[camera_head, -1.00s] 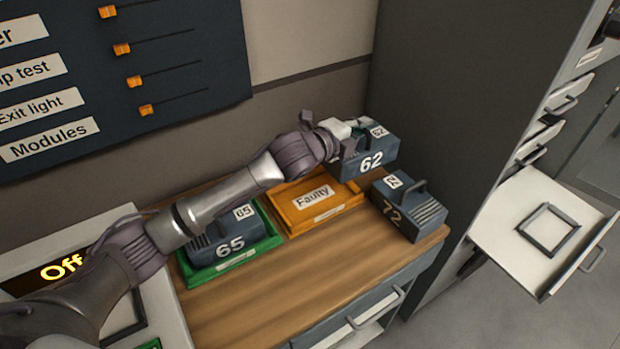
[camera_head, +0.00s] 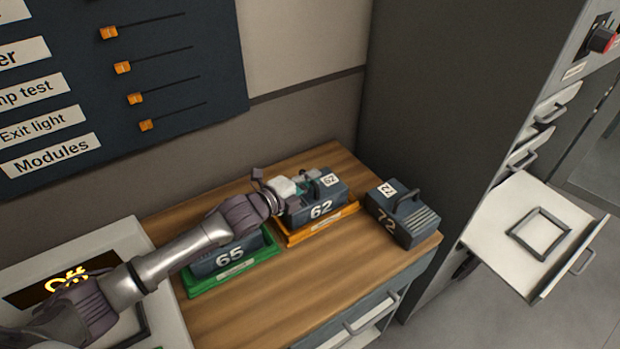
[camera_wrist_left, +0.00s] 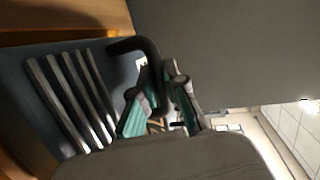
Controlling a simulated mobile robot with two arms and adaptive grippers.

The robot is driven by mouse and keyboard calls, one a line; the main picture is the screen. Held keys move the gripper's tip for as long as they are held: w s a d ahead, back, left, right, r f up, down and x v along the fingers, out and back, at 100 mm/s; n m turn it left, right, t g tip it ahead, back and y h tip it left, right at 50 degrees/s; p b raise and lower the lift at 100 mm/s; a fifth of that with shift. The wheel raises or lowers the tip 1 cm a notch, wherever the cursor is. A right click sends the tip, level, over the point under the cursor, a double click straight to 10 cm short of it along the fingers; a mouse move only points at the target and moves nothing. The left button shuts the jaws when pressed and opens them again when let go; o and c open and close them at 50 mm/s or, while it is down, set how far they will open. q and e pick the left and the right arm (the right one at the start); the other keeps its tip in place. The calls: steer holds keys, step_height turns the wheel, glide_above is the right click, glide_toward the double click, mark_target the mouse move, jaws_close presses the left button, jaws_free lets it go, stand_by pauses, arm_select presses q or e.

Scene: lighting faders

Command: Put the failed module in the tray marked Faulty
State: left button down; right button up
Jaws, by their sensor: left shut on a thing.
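Module 62 (camera_head: 325,207), a dark blue box with a top handle, sits in or just over the orange tray (camera_head: 331,229); I cannot tell if it bears fully on it. The tray's Faulty label is now hidden by the module. My left gripper (camera_head: 309,189) is shut on module 62's handle. In the left wrist view the gripper (camera_wrist_left: 160,112) has its teal-padded fingers at the black handle (camera_wrist_left: 146,52) of the module (camera_wrist_left: 75,95). My right gripper is not in view.
Module 65 (camera_head: 228,258) sits in a green tray (camera_head: 236,277) left of the orange tray. Module 72 (camera_head: 402,215) stands on the wooden table at the right. An open drawer with a square frame (camera_head: 540,233) juts out at the far right. The table front (camera_head: 290,300) is clear.

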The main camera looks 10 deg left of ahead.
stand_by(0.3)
arm_select(q)
steer(key=c, duration=1.7)
jaws_free()
steer(key=shift+f, duration=0.3)
steer(key=o, duration=0.5)
steer(key=shift+r, duration=0.1)
steer(key=shift+s+a, duration=0.1)
